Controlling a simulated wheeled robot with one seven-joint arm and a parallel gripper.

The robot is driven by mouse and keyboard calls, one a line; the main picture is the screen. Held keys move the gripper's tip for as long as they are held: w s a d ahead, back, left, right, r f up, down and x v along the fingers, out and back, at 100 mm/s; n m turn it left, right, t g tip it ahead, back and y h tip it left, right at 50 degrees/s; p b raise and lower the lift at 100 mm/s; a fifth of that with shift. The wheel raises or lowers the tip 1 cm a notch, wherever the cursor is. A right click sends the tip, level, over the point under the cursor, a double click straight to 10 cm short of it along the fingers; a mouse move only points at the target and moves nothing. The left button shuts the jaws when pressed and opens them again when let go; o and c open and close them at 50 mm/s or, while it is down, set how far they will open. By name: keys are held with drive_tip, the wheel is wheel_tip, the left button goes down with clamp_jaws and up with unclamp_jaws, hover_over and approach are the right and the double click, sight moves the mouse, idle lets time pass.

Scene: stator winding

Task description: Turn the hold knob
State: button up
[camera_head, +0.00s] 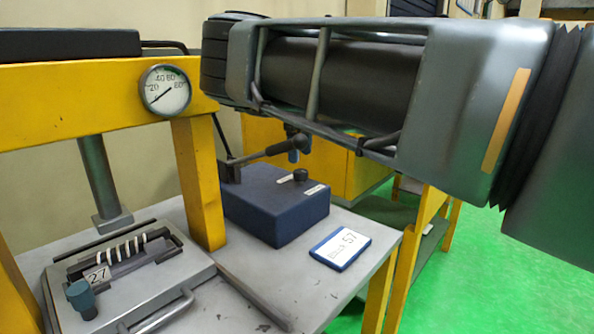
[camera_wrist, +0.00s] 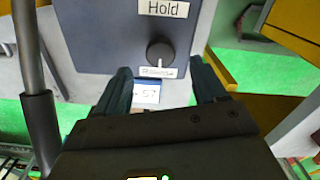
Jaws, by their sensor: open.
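The hold knob (camera_head: 300,174) is a small round black knob on top of a dark blue box (camera_head: 272,212). In the wrist view the knob (camera_wrist: 160,54) has a pale pointer mark, with a white "Hold" label (camera_wrist: 163,8) above it and a smaller label below. My gripper (camera_wrist: 161,68) is open and empty; its two dark teal fingers stand apart on either side of the knob in that view. In the head view my arm hides most of the gripper, and a fingertip shows above the knob, apart from it.
A black lever (camera_head: 262,153) rises from the box's left side; its rod (camera_wrist: 35,95) also shows left of my gripper. A blue-framed card "57" (camera_head: 340,249) lies on the grey table. A yellow press frame (camera_head: 198,180) with a gauge (camera_head: 165,91) stands left, over a fixture (camera_head: 130,275).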

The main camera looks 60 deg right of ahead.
sight(301, 171)
wheel_tip(301, 171, down, 6)
drive_tip(key=shift+f, duration=0.1)
idle(0.4)
drive_tip(key=shift+s, duration=0.1)
drive_tip(key=c, duration=1.1)
